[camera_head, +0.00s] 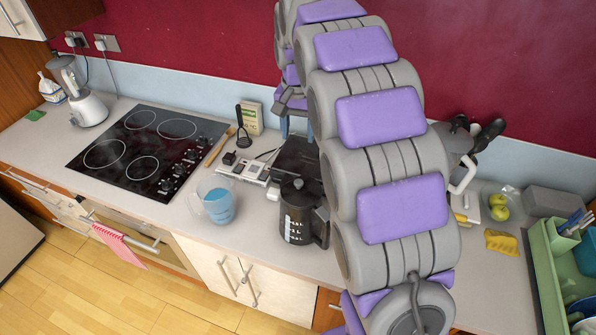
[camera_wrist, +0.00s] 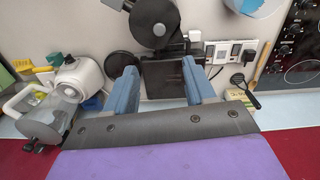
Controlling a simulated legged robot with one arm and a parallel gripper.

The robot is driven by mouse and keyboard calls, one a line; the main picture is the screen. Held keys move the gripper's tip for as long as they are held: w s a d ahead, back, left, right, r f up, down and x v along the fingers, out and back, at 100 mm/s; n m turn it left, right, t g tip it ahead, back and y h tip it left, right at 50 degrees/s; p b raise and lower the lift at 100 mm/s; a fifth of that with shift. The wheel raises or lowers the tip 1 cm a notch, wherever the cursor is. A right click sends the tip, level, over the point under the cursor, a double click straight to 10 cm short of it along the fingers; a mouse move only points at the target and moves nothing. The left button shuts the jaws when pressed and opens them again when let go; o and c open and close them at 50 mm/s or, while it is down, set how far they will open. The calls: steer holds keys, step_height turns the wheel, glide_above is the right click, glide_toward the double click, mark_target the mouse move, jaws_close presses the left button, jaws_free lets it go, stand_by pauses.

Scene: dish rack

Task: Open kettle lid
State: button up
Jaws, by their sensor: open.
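The black kettle (camera_head: 298,222) stands upright near the counter's front edge, left of my arm in the head view. It has a pale level window, and its round black lid (camera_head: 292,188) looks shut. In the wrist view the kettle's lid (camera_wrist: 152,12) shows at the top, ahead of my fingers. My gripper (camera_wrist: 159,68) is open and empty, with its two blue fingers apart over the counter behind the kettle.
A jug of blue liquid (camera_head: 217,205) stands left of the kettle. A black hob (camera_head: 146,150) lies farther left. A wooden spoon (camera_head: 220,148) lies beside the hob. A yellow cloth (camera_head: 502,242) and green dish rack (camera_head: 545,270) are at the right. Bare counter shows left of the jug.

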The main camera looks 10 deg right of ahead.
mark_target(299, 182)
step_height(299, 182, down, 17)
steer(key=shift+f, duration=0.15)
stand_by(0.5)
steer(key=shift+c, duration=0.3)
jaws_close()
